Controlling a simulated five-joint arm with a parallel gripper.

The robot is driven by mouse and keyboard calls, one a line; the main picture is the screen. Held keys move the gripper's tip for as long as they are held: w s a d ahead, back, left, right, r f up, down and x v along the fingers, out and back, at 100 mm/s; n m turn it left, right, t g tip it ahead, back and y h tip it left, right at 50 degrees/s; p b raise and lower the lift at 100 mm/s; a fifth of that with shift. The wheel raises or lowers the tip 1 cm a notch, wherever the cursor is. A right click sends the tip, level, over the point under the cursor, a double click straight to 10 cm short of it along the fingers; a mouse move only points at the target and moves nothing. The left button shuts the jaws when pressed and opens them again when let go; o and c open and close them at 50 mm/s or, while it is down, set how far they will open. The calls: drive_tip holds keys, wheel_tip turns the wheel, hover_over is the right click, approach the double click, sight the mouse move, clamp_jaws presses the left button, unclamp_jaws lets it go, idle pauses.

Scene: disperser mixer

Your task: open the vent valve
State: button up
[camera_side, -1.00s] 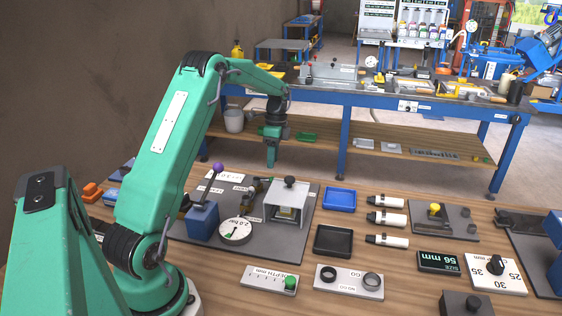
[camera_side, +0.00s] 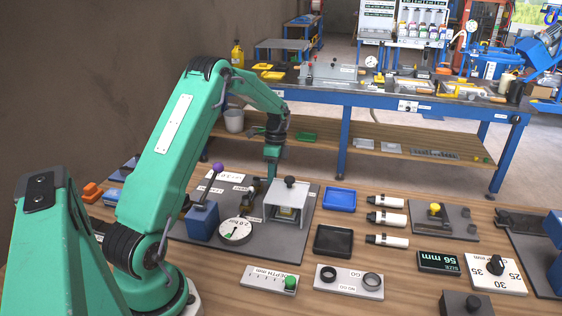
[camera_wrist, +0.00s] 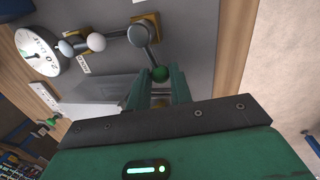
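A small valve (camera_wrist: 140,36) with a grey lever ending in a dark green ball knob (camera_wrist: 160,73) is mounted on the grey plate. My gripper (camera_wrist: 157,79) has its two green fingers apart, one on each side just below the knob in the wrist view; a gap shows between them. I cannot tell whether a finger touches the knob. In the side view my gripper (camera_side: 271,182) points down at the far part of the plate, behind the small valve fittings, and hides the knob. A label (camera_wrist: 84,65) near the valve is too blurred to read.
A round pressure gauge (camera_side: 235,231) and a blue block with a purple-knobbed lever (camera_side: 203,217) stand on the plate (camera_side: 275,242).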

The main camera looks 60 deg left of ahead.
clamp_jaws()
drive_tip(key=shift+a, duration=0.1)
drive_tip(key=shift+w+a+n, duration=0.1)
drive_tip(key=shift+a+n, duration=0.15)
drive_tip(key=shift+n, duration=0.55)
drive_tip(key=o, duration=0.6)
unclamp_jaws()
drive_tip(key=shift+r, duration=0.1)
drive_tip(key=shift+w+a+r, duration=0.1)
drive_tip(key=shift+w+r, duration=0.1)
drive_tip(key=shift+r, duration=1.05)
drive_tip(key=shift+w+a+r, duration=0.15)
drive_tip(key=shift+w+r, duration=0.05)
drive_tip(key=shift+r, duration=1.1)
drive_tip(key=shift+w+a+r, duration=0.1)
drive_tip(key=shift+w+r, duration=0.1)
drive_tip(key=shift+r, duration=1.05)
